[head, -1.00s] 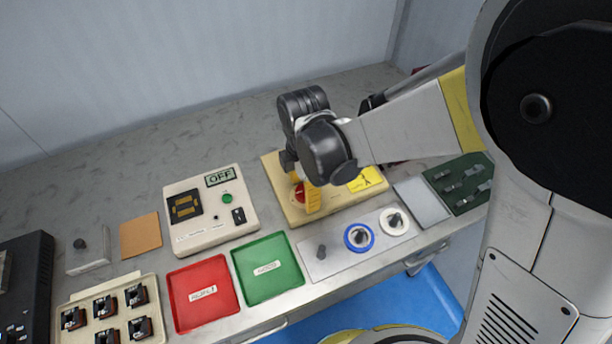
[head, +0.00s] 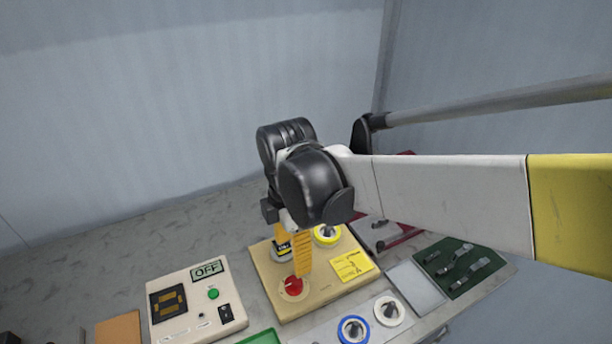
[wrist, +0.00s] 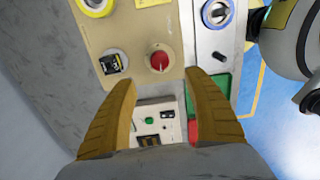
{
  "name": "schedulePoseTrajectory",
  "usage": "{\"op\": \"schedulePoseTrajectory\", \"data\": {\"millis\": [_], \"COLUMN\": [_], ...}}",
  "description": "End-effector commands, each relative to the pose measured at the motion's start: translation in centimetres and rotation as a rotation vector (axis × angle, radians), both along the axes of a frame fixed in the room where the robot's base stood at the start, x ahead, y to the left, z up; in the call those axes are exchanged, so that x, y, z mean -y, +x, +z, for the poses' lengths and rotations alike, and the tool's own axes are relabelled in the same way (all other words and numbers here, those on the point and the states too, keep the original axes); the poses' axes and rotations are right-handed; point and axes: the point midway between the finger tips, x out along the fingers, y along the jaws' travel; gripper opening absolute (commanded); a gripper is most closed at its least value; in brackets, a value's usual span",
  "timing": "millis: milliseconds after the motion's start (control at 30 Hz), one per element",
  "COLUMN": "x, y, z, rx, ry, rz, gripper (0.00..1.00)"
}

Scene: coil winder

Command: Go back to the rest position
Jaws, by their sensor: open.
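My gripper (head: 294,252) has orange ribbed fingers and hangs above the beige coil winder board (head: 262,268). In the wrist view my gripper (wrist: 158,95) shows its two fingers spread wide with nothing between them. The board carries a red knob (head: 293,286), a yellow ring (head: 327,234) and a yellow label (head: 352,264). In the head view the fingers partly hide that part.
Left of the board is a tester box (head: 196,304) reading OFF. A blue ring (head: 353,330) and a white ring (head: 389,310) sit in front. A green tray of metal parts (head: 460,268) lies at the right. The wall stands behind the bench.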

Motion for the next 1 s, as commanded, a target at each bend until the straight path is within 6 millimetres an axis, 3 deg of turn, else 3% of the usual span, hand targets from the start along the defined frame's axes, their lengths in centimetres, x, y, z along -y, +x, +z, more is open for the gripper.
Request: {"op": "schedulePoseTrajectory", "data": {"millis": [267,367,467,600,800,1000], "x": [0.0,1.0,3.9,10.1,18.7,23.9], "y": [0.0,0.0,0.2,-0.3,-2.5,-4.8], "z": [0.0,0.4,1.6,3.7,5.2,5.0], "rx": [0.001,0.015,0.058,0.154,0.28,0.348], "ry": [0.001,0.01,0.043,0.139,0.348,0.56], "rz": [-0.003,-0.064,-0.251,-0.7,-1.392,-1.877], "gripper": [0.61,0.61,0.61,0.61,0.61,0.61]}}
